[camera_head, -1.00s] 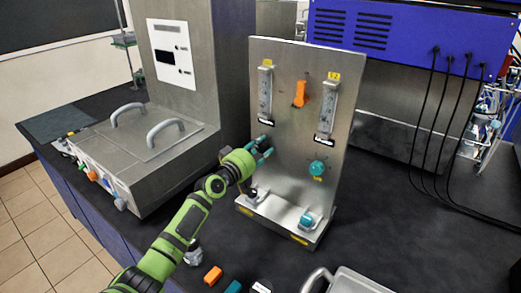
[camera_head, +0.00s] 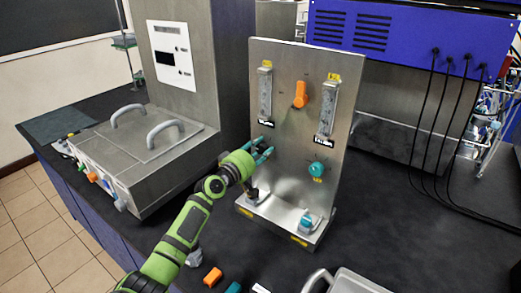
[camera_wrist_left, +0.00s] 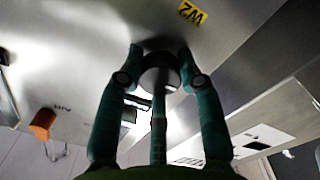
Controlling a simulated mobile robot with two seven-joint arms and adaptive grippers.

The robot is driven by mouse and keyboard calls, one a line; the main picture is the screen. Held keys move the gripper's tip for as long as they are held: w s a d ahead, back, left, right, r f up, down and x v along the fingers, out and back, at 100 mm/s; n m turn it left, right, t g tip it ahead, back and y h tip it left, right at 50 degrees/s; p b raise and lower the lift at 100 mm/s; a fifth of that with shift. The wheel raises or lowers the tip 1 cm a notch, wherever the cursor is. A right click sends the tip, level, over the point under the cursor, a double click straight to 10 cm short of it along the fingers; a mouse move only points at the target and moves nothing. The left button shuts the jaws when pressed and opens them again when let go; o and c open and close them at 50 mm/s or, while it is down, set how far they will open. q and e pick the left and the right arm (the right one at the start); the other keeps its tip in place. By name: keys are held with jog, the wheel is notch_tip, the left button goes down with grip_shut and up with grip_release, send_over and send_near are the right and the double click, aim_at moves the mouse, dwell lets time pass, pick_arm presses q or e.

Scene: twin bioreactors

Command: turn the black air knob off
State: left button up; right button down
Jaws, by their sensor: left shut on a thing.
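The black air knob (camera_wrist_left: 160,72) sits on the upright steel panel (camera_head: 290,130), below the left flowmeter tube. My left gripper (camera_wrist_left: 160,62) is around it, with a green finger on each side and a third finger below it in the left wrist view. The fingers are shut on the knob. My right gripper is in neither view. The knob's pointer direction cannot be made out.
The panel also carries an orange knob (camera_head: 301,95), a teal knob (camera_head: 317,169) and two flowmeter tubes. Small valve fittings stand on its base. A steel box with two handles (camera_head: 145,143) stands left. Small orange and teal pieces lie in front.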

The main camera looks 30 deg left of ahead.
pick_arm(q)
jog(key=shift+a+r, duration=0.25)
jog(key=shift+r, duration=0.25)
jog(key=o, duration=1.1)
jog(key=shift+w, duration=0.1)
jog(key=shift+o, duration=0.2)
jog(key=shift+f, duration=0.3)
jog(key=shift+s+f, duration=0.15)
jog(key=shift+s, duration=0.5)
jog(key=s+a, duration=0.1)
jog(key=s, duration=0.9)
jog(key=shift+s+a+r, duration=0.2)
jog(key=shift+s+a, duration=0.1)
jog(key=shift+s, duration=0.05)
jog(key=shift+f, duration=0.1)
